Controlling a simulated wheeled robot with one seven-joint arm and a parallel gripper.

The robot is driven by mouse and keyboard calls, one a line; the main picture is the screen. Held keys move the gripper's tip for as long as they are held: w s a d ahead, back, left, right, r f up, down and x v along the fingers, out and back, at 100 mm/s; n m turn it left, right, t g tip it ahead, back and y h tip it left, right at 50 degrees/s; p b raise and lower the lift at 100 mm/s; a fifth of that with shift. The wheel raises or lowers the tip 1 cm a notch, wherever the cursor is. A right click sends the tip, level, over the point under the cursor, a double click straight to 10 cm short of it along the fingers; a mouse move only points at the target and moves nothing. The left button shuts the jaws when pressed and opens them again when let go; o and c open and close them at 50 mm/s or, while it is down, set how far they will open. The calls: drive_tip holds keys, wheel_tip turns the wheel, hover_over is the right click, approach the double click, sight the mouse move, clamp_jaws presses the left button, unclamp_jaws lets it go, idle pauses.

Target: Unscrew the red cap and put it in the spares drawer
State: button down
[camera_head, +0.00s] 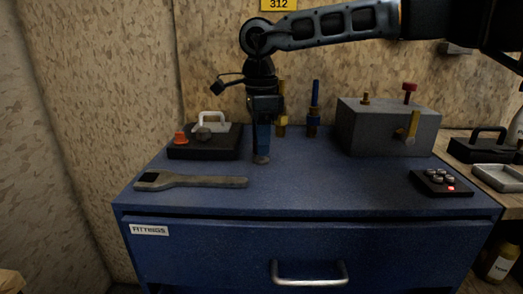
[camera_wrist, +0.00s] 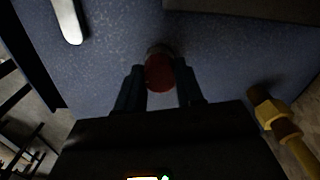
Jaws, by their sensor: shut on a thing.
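My gripper (camera_head: 262,150) points straight down over the left-middle of the blue cabinet top. In the wrist view its two blue fingers are closed on a round, dull red cap (camera_wrist: 159,73). A darker grey rim shows just beyond the cap. In the head view a small greyish piece (camera_head: 261,159) shows under the fingertips, at the cabinet top; I cannot tell whether it is joined to the cap. The cabinet front has a shut blue drawer (camera_head: 220,262) with a silver handle and a label that seems to read "FITTINGS". No drawer labelled spares is seen.
A wrench (camera_head: 190,181) lies at the front left. Brass fittings (camera_head: 313,125) stand behind my gripper. A grey block (camera_head: 388,132) with a red knob (camera_head: 410,88) and a keypad (camera_head: 440,183) are right.

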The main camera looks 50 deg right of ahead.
drive_tip(key=shift+r+p, duration=1.1)
drive_tip(key=shift+r, duration=0.75)
drive_tip(key=shift+r+p, duration=1.2)
drive_tip(key=shift+r, duration=0.7)
